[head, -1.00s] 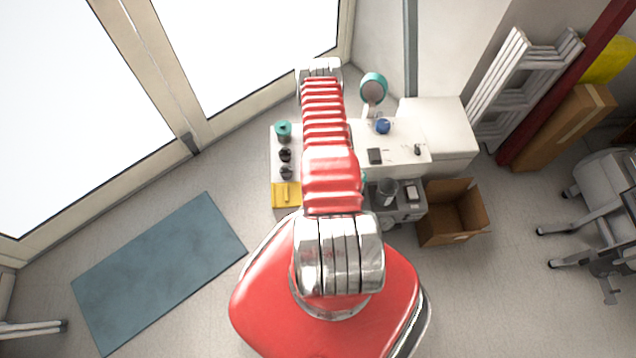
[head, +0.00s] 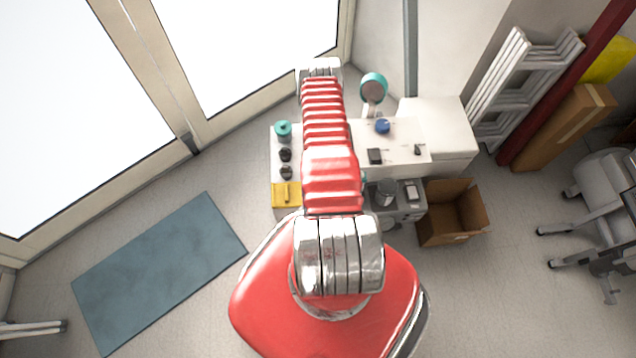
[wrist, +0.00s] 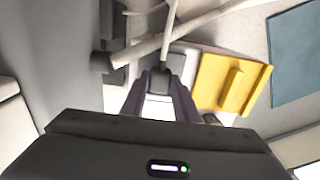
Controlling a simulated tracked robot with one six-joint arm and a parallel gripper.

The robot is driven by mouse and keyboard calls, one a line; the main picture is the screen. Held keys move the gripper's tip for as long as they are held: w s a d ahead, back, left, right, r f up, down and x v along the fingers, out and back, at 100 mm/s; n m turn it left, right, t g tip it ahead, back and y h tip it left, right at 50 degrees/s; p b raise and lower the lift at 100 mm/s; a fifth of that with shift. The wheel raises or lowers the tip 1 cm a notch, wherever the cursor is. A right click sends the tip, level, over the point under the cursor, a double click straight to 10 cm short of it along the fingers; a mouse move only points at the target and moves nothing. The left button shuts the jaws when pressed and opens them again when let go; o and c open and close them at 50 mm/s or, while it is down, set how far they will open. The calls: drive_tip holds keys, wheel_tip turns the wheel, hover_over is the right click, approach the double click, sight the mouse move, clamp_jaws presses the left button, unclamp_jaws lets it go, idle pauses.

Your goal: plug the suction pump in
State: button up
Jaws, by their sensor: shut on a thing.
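My gripper (wrist: 158,92) shows in the wrist view, with its two dark fingers closed on a small dark plug (wrist: 159,79). A pale cable (wrist: 172,28) runs up from the plug. In the head view my red arm hides the gripper and the plug. A grey unit with a dark cylinder on top (head: 384,193) stands right of my arm; I cannot tell for sure whether it is the suction pump. No socket is clear to me in either view.
A white bench (head: 402,148) holds small items. An open cardboard box (head: 452,212) stands at its right. A blue mat (head: 158,272) lies on clear floor at left.

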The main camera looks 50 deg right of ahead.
drive_tip(key=shift+f, duration=0.5)
idle(0.5)
drive_tip(key=o, duration=1.1)
drive_tip(key=shift+c, duration=0.2)
drive_tip(key=shift+r, duration=0.1)
wheel_tip(320, 180, up, 13)
drive_tip(key=shift+r, duration=0.2)
idle(0.6)
